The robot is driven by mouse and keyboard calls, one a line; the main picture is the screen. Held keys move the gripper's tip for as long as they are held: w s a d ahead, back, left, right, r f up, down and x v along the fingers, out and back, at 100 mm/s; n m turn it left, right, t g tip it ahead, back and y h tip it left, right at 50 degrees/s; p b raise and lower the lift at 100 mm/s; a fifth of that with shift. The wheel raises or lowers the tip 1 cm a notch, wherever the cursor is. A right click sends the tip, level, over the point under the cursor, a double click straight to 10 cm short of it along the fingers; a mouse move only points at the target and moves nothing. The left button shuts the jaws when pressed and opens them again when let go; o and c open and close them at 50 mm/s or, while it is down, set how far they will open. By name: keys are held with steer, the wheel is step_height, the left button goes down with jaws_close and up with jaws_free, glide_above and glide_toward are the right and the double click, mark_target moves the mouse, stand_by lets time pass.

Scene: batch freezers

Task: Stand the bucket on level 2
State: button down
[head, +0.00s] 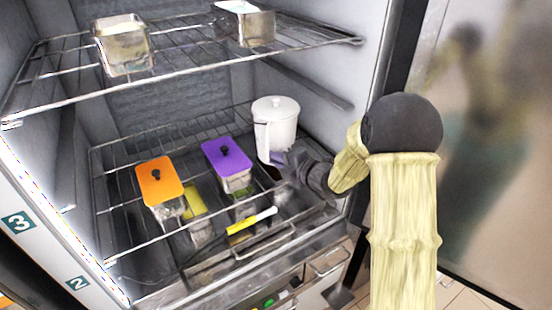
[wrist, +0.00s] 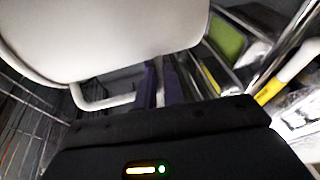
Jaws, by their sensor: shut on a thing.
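The white lidded bucket (head: 284,122) is upright at the back right of the middle wire rack (head: 118,175), beside the label 2 (head: 77,283). I cannot tell whether its base touches the rack. My gripper (head: 272,168) reaches in from the right and is shut on the bucket, at its handle side. In the wrist view the bucket's white body (wrist: 110,35) fills the upper left. Its handle (wrist: 105,102) runs to my gripper's dark fingers (wrist: 160,82). The exact grip is partly hidden.
A purple-lidded container (head: 226,156) and an orange-lidded container (head: 159,182) stand on the same rack, left of the bucket. Metal pans (head: 124,50) stand on the upper rack (head: 190,65). A yellow-and-white stick-like item (head: 250,221) lies near the front. The right wall is close to my arm.

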steer(key=c, duration=1.5)
jaws_free()
steer(key=shift+d, duration=0.1)
steer(key=b+v, duration=0.4)
steer(key=v, duration=0.8)
steer(key=shift+r, duration=0.1)
steer(key=shift+w, duration=0.1)
